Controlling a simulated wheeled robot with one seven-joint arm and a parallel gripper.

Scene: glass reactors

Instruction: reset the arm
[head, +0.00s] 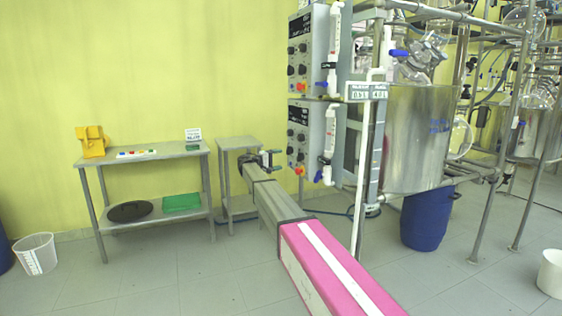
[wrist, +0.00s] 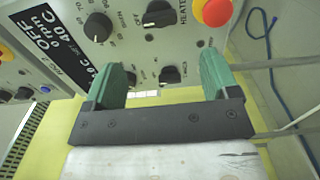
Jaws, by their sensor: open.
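My arm stretches forward from the bottom right of the head view, with a pink-and-white link nearest the camera. My gripper (head: 272,154) is at its far end, left of the lower control box (head: 314,128) in the picture. In the wrist view my gripper (wrist: 164,76) has its two green fingers spread apart, with nothing between them. A grey control panel (wrist: 131,45) with black knobs and a red button (wrist: 213,11) fills the view behind the fingers. I cannot tell whether the fingers touch the panel.
A metal table (head: 146,155) with a yellow item (head: 92,141) stands left, beside a small side table (head: 238,143). A steel vessel (head: 418,140) hangs in the frame at right, above a blue drum (head: 427,218). The front-left floor is clear.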

